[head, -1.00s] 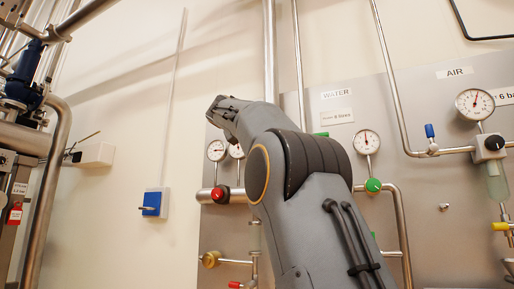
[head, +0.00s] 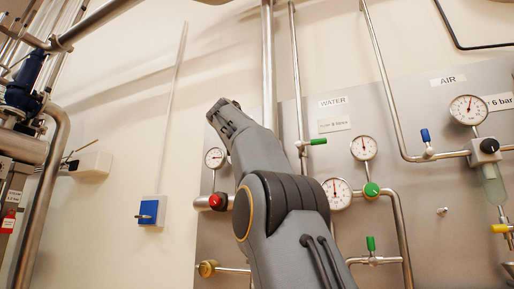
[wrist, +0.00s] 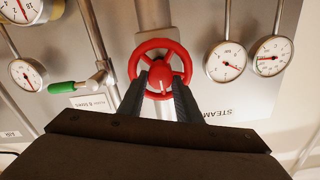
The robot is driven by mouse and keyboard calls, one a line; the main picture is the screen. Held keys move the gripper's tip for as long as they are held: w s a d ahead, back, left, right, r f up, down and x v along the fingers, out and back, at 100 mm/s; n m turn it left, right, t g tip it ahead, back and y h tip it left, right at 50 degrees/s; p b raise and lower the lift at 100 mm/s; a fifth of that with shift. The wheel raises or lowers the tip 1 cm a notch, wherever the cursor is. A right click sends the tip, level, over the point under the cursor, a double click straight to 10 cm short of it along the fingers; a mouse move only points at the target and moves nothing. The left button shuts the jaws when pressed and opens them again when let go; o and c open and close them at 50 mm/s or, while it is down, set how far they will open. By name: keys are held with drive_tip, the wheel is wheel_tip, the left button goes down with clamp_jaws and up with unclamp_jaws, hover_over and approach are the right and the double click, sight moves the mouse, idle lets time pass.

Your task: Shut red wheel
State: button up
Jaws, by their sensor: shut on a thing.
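The red wheel (wrist: 160,68) is a spoked handwheel on a steel pipe at the top middle of the wrist view. My gripper (wrist: 161,85) reaches up to it, with its two dark fingers over the lower part of the wheel on either side of the hub. The fingers are shut on the wheel. In the head view my arm rises in front of the panel, and I cannot make out the wheel or the fingertips there.
A green-handled valve (wrist: 65,87) and a gauge (wrist: 28,74) are left of the wheel in the wrist view. Two gauges, one near (wrist: 225,61) and one farther right (wrist: 272,56), are on its right. The head view shows a red knob (head: 217,201) and a blue wall box (head: 151,210).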

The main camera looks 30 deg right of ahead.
idle(0.6)
drive_tip(key=o, duration=1)
drive_tip(key=shift+d, duration=0.1)
drive_tip(key=shift+o, duration=0.2)
drive_tip(key=b+v, duration=0.2)
drive_tip(key=v, duration=0.6)
drive_tip(key=shift+b, duration=0.35)
